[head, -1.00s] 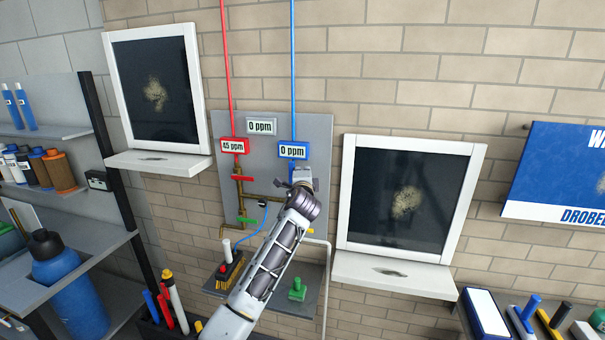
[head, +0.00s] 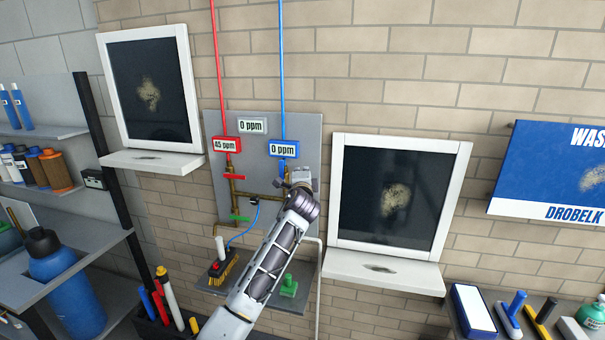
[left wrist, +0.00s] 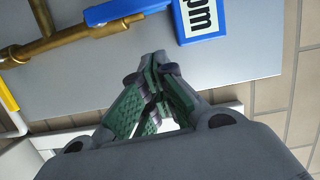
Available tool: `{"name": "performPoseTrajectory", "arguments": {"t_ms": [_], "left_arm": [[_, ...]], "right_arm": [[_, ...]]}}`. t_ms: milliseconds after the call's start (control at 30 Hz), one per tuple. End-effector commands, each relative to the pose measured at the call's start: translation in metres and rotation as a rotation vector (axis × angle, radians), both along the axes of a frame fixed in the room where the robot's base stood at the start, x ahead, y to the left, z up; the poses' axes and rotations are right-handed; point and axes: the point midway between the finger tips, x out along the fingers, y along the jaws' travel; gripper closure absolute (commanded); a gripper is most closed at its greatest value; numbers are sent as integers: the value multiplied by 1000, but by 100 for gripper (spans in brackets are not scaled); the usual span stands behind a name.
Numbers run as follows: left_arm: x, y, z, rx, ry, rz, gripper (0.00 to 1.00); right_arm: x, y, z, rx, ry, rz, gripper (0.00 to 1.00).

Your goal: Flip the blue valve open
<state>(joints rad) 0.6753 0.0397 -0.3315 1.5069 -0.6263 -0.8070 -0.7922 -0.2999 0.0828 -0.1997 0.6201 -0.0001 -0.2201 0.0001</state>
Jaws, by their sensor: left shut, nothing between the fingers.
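The blue valve's handle (left wrist: 120,10) shows at the top of the left wrist view, beside the blue display (left wrist: 205,18), and looks roughly in line with the brass pipe (left wrist: 50,42). In the head view the blue display (head: 283,149) reads 0 ppm, and my left gripper (head: 302,177) is just below and right of it, partly covering the valve area. In the left wrist view the gripper's green-padded fingertips (left wrist: 155,62) are together and empty, apart from the handle. My right gripper is in neither view.
The grey panel (head: 309,128) also carries a red display (head: 227,144) reading 45 ppm, a red valve handle (head: 234,177) and a green handle (head: 240,218). A white-framed window (head: 337,200) is close on the right. A small shelf (head: 308,277) is below.

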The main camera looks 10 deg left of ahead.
Motion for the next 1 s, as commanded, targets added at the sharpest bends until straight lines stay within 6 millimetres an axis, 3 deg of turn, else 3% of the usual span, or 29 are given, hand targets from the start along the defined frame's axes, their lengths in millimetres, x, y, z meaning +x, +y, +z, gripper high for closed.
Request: {"name": "performPoseTrajectory", "arguments": {"t_ms": [233,1000], "left_arm": [[-13,-3,-2,-1,1,-1,100],[-79,-17,-1,0,0,-1,100]], "right_arm": [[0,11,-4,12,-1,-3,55],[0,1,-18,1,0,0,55]]}}
